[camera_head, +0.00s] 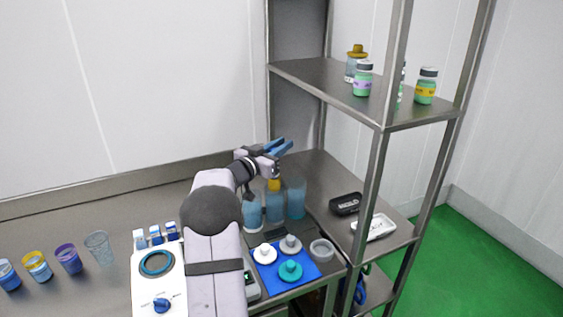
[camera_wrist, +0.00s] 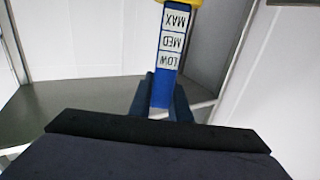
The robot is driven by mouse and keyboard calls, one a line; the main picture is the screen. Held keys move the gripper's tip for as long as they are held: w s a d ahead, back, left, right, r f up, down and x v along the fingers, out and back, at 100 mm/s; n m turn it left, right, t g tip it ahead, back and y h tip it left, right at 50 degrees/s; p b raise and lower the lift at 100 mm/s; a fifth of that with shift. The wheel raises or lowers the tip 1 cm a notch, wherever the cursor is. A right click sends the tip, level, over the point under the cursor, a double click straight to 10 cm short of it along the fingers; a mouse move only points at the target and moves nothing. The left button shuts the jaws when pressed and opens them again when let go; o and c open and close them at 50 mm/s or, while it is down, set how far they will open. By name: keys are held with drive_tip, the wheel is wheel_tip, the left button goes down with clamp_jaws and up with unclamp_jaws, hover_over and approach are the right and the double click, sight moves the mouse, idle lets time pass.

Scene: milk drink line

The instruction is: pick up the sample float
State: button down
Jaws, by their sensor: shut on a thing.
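The sample float (camera_wrist: 172,50) is a blue stick with white MAX, MED and LOW labels, upside down in the wrist view. A yellow part shows at its far end, cut by the picture's top edge. My gripper (camera_wrist: 161,98) is shut on the end of the stick past the LOW label. In the head view my gripper (camera_head: 282,147) is above several tall bluish containers. A yellow piece (camera_head: 274,185) shows below it, at the top of the middle container (camera_head: 275,208). I cannot tell whether it is the float's yellow part or whether the float is clear of the container.
A steel shelf rack (camera_head: 330,86) with several bottles stands right of my gripper. A black tray (camera_head: 345,204) and a white tray (camera_head: 376,228) lie on its lower shelf. A blue mat (camera_head: 268,283) with stoppers lies in front of the containers. Several cups (camera_head: 68,258) stand at the left.

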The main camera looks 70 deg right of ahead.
wheel_tip(320, 180, up, 7)
drive_tip(key=s+d+f+p, duration=0.2)
drive_tip(key=s+d+p, duration=0.3)
drive_tip(key=p, duration=0.7)
drive_tip(key=shift+s+d+f, duration=0.2)
drive_tip(key=shift+s+d, duration=0.1)
drive_tip(key=shift+d, duration=0.05)
